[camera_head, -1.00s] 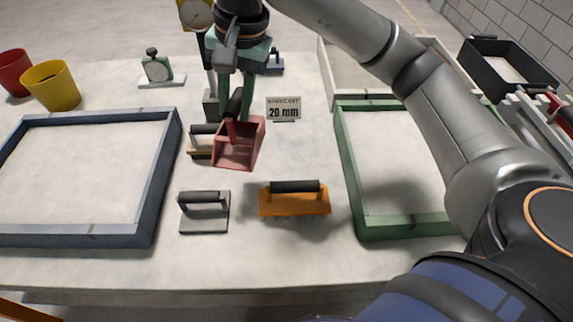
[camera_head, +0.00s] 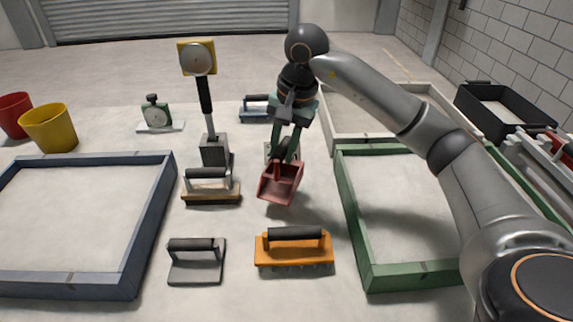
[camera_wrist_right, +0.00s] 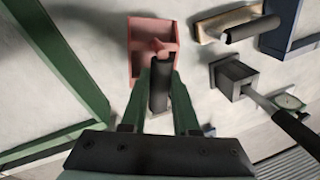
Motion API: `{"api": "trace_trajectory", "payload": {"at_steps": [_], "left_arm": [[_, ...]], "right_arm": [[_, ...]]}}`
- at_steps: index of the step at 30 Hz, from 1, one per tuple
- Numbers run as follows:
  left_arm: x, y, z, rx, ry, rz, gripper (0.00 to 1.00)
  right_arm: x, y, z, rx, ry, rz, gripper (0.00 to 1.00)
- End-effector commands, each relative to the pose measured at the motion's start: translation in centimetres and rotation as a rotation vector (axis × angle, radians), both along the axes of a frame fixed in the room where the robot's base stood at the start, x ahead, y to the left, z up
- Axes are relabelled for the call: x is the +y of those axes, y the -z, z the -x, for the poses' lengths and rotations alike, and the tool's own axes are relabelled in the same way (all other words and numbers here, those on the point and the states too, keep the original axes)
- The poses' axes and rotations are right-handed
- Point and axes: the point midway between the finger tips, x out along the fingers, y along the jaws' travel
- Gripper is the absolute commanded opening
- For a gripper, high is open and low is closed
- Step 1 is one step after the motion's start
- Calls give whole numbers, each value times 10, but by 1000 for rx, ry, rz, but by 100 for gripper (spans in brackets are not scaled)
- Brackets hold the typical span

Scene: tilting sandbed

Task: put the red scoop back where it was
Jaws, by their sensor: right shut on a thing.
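The red scoop (camera_head: 280,184) hangs from my right gripper (camera_head: 288,148), above the pale table between the tools and the green frame. My right gripper is shut on the scoop's black handle. In the right wrist view the scoop (camera_wrist_right: 153,45) lies beyond the fingers (camera_wrist_right: 160,95), its open tray facing away from them. I cannot tell the scoop's exact height above the table. My left gripper is not in view.
An orange toothed tool (camera_head: 293,256), a grey trowel (camera_head: 196,272) and a wooden float (camera_head: 212,197) lie nearby. A blue frame (camera_head: 150,215) is at left, a green frame (camera_head: 357,225) at right. A black bin (camera_head: 500,120) is far right.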

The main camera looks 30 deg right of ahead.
Motion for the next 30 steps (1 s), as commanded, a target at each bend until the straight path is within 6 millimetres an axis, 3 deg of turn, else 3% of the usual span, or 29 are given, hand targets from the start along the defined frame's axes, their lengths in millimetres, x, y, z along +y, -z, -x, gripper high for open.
{"api": "trace_trajectory", "payload": {"at_steps": [5,12,24,25,30], "left_arm": [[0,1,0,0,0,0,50],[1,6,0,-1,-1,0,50],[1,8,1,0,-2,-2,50],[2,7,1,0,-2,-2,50],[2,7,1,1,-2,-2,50]], "right_arm": [[-7,8,-2,-1,2,-2,0],[-11,42,-2,1,0,-1,0],[-11,48,-3,-1,0,0,0],[-11,47,-3,0,0,0,31],[-11,47,-2,0,0,0,50]]}}
